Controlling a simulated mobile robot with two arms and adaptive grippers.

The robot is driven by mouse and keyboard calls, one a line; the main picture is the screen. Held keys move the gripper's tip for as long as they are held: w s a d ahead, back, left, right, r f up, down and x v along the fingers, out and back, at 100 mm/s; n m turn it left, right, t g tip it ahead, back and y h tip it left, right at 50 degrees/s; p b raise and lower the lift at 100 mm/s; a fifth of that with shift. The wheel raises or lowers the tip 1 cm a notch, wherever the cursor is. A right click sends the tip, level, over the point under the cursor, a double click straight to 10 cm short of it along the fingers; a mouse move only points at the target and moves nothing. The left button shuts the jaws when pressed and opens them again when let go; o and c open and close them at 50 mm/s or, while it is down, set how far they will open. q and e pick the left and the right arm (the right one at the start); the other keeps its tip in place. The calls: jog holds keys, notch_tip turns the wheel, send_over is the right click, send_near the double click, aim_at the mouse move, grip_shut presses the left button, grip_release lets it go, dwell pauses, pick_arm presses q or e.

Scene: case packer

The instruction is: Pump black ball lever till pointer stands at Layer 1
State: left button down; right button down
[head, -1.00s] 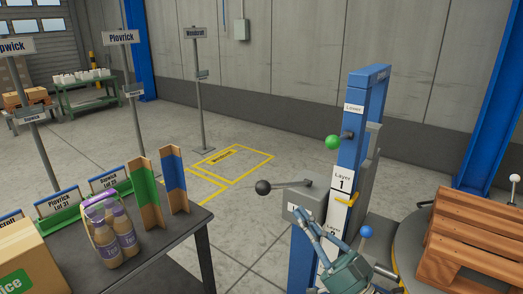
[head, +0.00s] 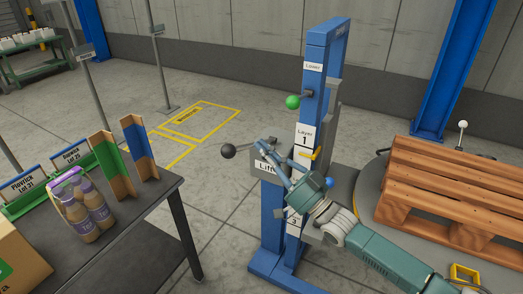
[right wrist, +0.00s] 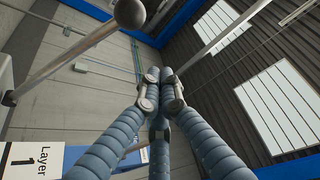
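The black ball lever (head: 228,151) sticks out to the left from the grey box on the blue lift post (head: 318,85). Its ball and rod also show in the right wrist view (right wrist: 130,12). The yellow pointer (head: 314,154) is at the lower part of the Layer 1 label (head: 304,139). My right gripper (head: 274,150) is in front of the box, close to the lever's rod and right of the ball. In the right wrist view its fingertips (right wrist: 160,76) are together with nothing between them, apart from the ball. My left gripper is not in view.
A green ball (head: 292,102) sits higher on the post near the Lower label, and a blue ball (head: 329,183) lower down. A wooden pallet (head: 455,190) stands at right. A dark table (head: 140,220) with bottles is at left. Floor between table and post is clear.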

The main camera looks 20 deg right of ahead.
jog(key=p+x, duration=0.2)
jog(key=x, duration=0.6)
jog(key=shift+s+a+f, duration=0.15)
jog(key=shift+a+f, duration=0.1)
jog(key=shift+f, duration=0.4)
jog(key=shift+s+a+f, duration=0.15)
jog(key=shift+a+f, duration=0.1)
jog(key=shift+f, duration=0.45)
jog(key=shift+s+a+f, duration=0.2)
jog(key=shift+f, duration=0.45)
jog(key=shift+f, duration=0.1)
notch_tip(320, 180, down, 7)
jog(key=s+a+b, duration=0.2)
jog(key=b, duration=0.2)
jog(key=shift+a, duration=0.2)
